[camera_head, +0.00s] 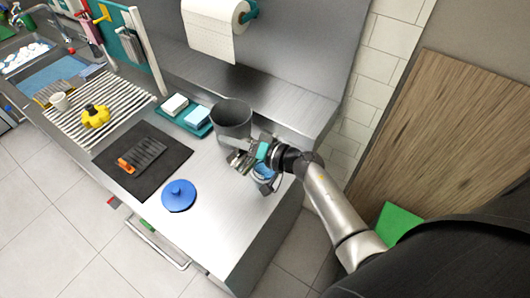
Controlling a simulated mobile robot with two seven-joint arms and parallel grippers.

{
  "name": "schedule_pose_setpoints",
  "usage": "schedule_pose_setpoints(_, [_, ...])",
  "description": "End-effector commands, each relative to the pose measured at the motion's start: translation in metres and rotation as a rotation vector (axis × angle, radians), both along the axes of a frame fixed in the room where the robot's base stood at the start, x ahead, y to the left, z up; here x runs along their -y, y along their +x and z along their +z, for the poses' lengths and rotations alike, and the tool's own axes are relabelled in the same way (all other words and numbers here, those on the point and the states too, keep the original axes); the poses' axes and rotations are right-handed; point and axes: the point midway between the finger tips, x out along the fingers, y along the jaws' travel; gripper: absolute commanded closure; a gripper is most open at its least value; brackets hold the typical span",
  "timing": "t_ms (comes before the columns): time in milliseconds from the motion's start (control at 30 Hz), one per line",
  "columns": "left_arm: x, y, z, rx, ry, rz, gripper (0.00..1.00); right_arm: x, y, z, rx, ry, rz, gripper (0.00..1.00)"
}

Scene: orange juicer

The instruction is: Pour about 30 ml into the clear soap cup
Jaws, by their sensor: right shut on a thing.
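My right gripper (241,153) is shut on a grey, round, open-topped vessel (232,120) and holds it over the steel counter. The vessel looks close to upright, and its contents cannot be made out. A small clear-looking cup (266,183) with blue in or around it stands on the counter just below and to the right of the gripper. My right gripper and wrist hide part of it, so I cannot tell its fill. My left gripper is not in view.
A blue round lid with a knob (179,196) lies at the counter's front. A teal tray (186,118) with sponges is behind. Bare steel (225,215) lies right of the lid.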

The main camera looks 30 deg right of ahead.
Motion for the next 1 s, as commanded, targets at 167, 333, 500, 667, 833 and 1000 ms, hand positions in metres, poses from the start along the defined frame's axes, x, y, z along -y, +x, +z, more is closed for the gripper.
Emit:
schedule_pose_setpoints(167, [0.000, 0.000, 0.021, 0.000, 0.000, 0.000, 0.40, -0.004, -0.001, 0.005, 0.019, -0.075, 0.003, 1.00])
schedule_pose_setpoints(333, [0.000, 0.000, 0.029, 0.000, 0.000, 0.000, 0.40, -0.010, -0.003, 0.003, 0.054, -0.188, 0.005, 1.00])
schedule_pose_setpoints(500, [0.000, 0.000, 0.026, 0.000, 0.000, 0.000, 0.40, -0.016, -0.005, 0.002, 0.099, -0.333, 0.005, 1.00])
schedule_pose_setpoints(667, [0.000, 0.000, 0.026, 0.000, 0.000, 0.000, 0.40, -0.020, -0.006, 0.002, 0.130, -0.433, 0.002, 1.00])
schedule_pose_setpoints(833, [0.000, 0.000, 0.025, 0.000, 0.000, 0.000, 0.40, -0.035, -0.010, -0.013, 0.161, -0.555, 0.000, 1.00])
schedule_pose_setpoints(1000, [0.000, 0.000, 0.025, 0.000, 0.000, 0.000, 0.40, -0.045, -0.013, -0.027, 0.191, -0.679, -0.001, 1.00])
